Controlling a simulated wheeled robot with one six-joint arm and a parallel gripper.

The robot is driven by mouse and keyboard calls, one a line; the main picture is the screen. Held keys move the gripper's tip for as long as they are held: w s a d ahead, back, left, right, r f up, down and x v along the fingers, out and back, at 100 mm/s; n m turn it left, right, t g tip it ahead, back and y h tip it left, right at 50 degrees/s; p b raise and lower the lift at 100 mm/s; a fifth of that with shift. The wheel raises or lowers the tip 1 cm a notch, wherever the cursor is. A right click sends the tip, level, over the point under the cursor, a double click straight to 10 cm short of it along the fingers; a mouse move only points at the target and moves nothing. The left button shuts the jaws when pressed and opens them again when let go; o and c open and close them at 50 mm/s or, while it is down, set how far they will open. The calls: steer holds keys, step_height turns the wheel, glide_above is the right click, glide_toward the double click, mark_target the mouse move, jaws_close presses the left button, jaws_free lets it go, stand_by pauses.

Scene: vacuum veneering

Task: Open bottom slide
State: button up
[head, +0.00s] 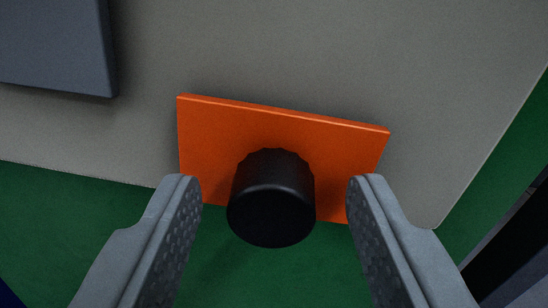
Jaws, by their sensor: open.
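An orange plate (215,140), likely the bottom slide, lies against a grey panel and appears slightly tilted in the head view. A black round knob (271,210) stands out from its middle toward me. My gripper (272,190) is open, with one grey finger on each side of the knob. There is a visible gap between each finger and the knob, so neither appears to touch it. The lower edge of the plate is partly hidden behind the knob and the fingertips.
The grey panel (300,60) fills the upper view. A dark grey block (55,45) sticks out at the upper left. A green surface (80,220) runs below the panel and up the right side. A dark object (510,245) is at the lower right.

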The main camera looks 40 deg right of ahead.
steer(key=shift+w+d, duration=0.15)
steer(key=shift+w, duration=0.15)
jaws_close()
steer(key=shift+s+d, duration=0.9)
steer(key=shift+d, duration=0.3)
steer(key=shift+s+d, duration=0.9)
steer(key=shift+d, duration=0.25)
jaws_free()
